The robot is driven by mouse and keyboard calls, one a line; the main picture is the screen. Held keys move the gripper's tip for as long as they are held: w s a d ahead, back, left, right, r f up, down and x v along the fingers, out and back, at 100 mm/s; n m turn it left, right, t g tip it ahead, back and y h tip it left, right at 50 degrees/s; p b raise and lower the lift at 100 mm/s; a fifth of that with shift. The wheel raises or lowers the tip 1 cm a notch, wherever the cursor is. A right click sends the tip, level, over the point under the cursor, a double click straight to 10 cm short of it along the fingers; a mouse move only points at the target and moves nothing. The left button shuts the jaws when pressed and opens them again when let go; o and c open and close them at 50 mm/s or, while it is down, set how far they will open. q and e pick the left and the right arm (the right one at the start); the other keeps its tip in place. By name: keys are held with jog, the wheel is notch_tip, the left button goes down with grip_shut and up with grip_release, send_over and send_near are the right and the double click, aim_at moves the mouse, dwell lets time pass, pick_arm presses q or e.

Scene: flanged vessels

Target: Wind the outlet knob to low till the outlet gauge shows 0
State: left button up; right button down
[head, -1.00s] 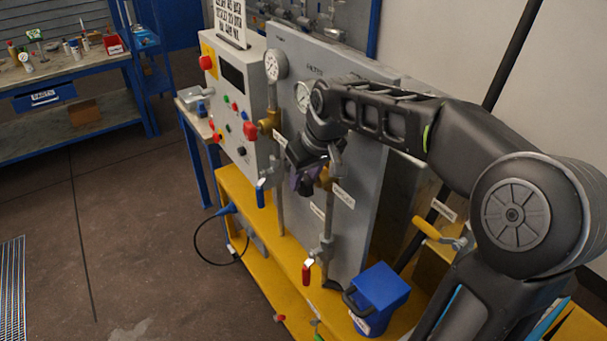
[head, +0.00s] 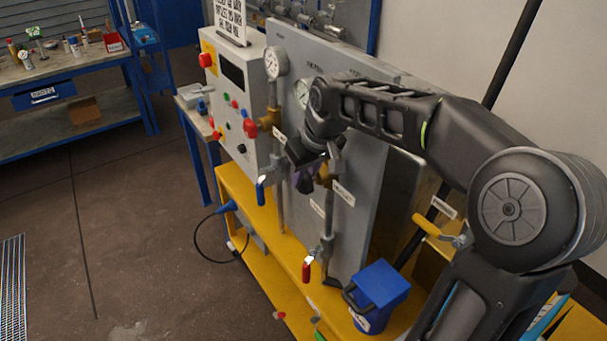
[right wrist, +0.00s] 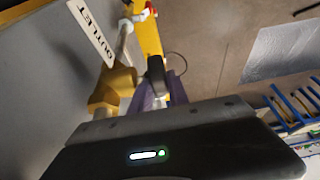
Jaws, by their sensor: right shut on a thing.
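My right gripper (head: 304,178) is shut on the purple outlet knob (right wrist: 147,98) in front of the grey panel. The gripper hides most of the knob in the head view. The knob sits at a brass fitting (head: 325,174), which also shows in the right wrist view (right wrist: 112,90) below a white OUTLET label (right wrist: 92,32). A round white gauge (head: 302,94) above the fitting is partly covered by my right arm, and its needle cannot be read. My left gripper is not in view.
Left of the gripper are a second gauge (head: 276,63), a red knob (head: 250,129) and a blue lever (head: 260,191). A red-handled valve (head: 307,268) is below. A blue bucket (head: 380,290) stands on the yellow base (head: 236,185). The floor at left is clear.

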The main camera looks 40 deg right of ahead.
aim_at(309, 181)
jog(key=shift+w+g, duration=0.15)
jog(key=shift+g, duration=0.45)
jog(key=c, duration=1.5)
grip_release()
jog(key=shift+c, duration=0.2)
jog(key=shift+r, duration=0.1)
jog(key=b+v, duration=0.1)
jog(key=v, duration=0.6)
jog(key=shift+r, duration=0.35)
